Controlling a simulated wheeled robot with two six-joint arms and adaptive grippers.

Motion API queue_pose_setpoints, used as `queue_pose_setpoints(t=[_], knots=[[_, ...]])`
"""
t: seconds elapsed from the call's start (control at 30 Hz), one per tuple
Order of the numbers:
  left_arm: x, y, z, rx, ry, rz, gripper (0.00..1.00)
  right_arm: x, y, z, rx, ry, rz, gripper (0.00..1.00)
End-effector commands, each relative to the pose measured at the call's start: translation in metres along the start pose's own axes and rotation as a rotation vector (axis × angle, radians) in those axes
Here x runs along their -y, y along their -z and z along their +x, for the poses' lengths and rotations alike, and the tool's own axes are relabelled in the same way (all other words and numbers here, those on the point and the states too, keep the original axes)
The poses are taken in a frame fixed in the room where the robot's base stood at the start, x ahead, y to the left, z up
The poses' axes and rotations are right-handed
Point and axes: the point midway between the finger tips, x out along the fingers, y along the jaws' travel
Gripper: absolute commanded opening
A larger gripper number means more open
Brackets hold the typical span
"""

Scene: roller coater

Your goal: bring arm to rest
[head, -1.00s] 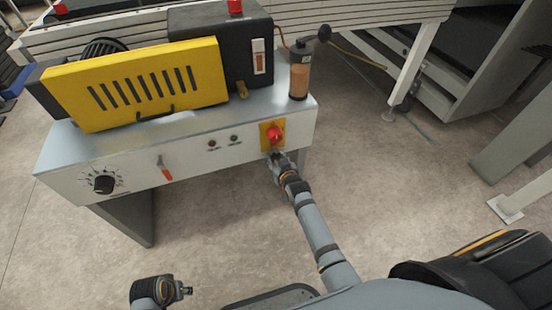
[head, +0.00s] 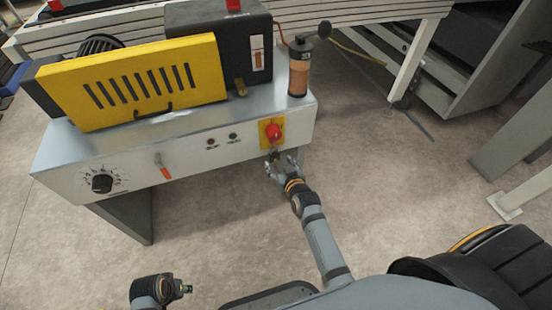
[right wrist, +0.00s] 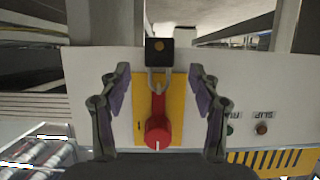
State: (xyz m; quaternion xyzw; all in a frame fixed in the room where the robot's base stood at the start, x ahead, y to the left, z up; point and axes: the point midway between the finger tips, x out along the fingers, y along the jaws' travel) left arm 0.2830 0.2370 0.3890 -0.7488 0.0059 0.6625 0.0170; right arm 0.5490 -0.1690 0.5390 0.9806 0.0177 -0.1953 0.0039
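My right gripper (head: 280,163) is just below and in front of the red switch (head: 274,132) on its yellow plate. In the right wrist view the gripper's fingers (right wrist: 159,76) are spread, with nothing held between them. A dark padlock (right wrist: 160,52) hangs by its shackle at the red switch handle (right wrist: 157,125), and the fingers stand apart on both sides of it. In the head view the padlock is small and partly lost against the gripper. My left gripper (head: 182,290) is low at the bottom left, away from the machine; its fingers are too small to read.
The roller coater's metal bench (head: 190,150) carries a yellow guard (head: 140,85), a black dial (head: 102,183) and an orange-labelled bottle (head: 299,70). A slatted conveyor (head: 350,14) stands behind. Floor (head: 400,190) is clear to the right of my right arm.

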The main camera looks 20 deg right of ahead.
Motion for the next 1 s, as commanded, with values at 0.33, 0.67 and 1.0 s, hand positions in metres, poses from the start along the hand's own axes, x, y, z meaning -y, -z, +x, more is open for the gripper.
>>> queue_pose_setpoints(t=[0.33,0.67,1.0], knots=[[0.000,0.001,0.000,-0.001,-0.001,0.000,0.40,0.000,0.000,-0.013,0.000,0.000,0.000,0.63],[0.000,0.001,0.000,-0.001,-0.001,0.000,0.40,-0.010,-0.074,-0.037,0.263,0.028,-0.007,0.63],[0.000,0.001,0.000,-0.001,-0.001,0.000,0.40,-0.048,-0.216,-0.152,0.899,0.007,-0.007,0.63]])
